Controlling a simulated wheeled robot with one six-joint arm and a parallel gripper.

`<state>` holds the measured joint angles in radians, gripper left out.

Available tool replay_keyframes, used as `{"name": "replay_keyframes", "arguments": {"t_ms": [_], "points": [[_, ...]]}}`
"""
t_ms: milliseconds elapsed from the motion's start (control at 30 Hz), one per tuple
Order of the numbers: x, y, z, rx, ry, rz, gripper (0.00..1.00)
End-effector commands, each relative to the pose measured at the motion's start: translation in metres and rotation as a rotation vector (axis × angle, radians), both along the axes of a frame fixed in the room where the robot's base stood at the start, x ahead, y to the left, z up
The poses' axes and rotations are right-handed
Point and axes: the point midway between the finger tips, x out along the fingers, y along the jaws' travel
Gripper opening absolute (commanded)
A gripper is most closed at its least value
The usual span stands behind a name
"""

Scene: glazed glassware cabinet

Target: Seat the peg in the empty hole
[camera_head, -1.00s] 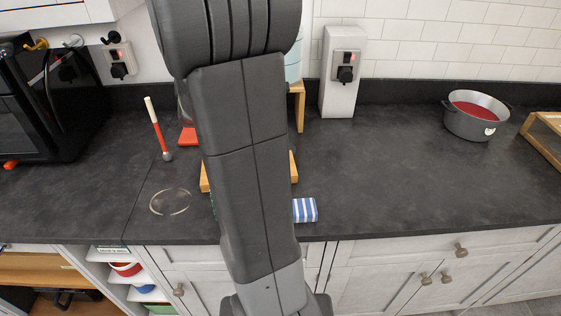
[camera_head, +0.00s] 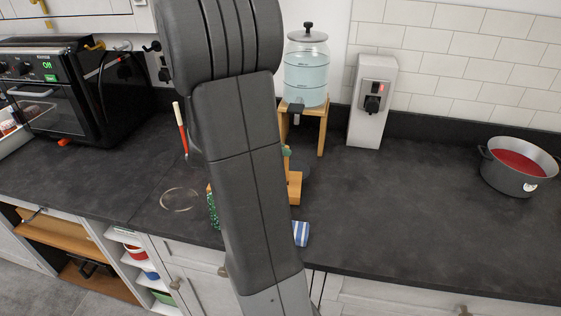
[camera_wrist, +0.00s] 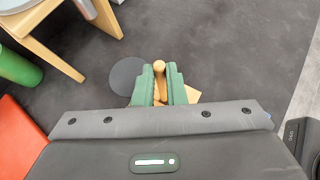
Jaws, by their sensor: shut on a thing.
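In the wrist view my gripper (camera_wrist: 161,84) has two green fingers closed on a light wooden peg (camera_wrist: 159,67), whose rounded end shows between the fingertips. A pale wooden piece (camera_wrist: 192,95) shows just behind the right finger, mostly hidden by my gripper. In the head view my arm covers most of this spot, and a wooden block (camera_head: 295,188) shows at the arm's right edge. No hole is visible in either view. I cannot tell whether the peg touches the block.
A dark round disc (camera_wrist: 128,75) lies left of the fingers. A water dispenser (camera_head: 306,72) stands on a wooden stand (camera_head: 322,125) behind. A striped cloth (camera_head: 301,233) lies near the counter edge, and a pot (camera_head: 518,170) stands far right. Counter between block and pot is clear.

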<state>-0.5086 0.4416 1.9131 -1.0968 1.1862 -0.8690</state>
Motion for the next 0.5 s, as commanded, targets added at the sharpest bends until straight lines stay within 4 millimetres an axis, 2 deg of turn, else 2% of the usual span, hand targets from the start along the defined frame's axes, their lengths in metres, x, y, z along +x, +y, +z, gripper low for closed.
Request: {"name": "replay_keyframes", "arguments": {"t_ms": [200, 500], "points": [[0.000, -0.001, -0.031, -0.002, 0.005, 0.001, 0.00], [0.000, 0.000, -0.035, 0.001, 0.001, 0.001, 0.00]]}}
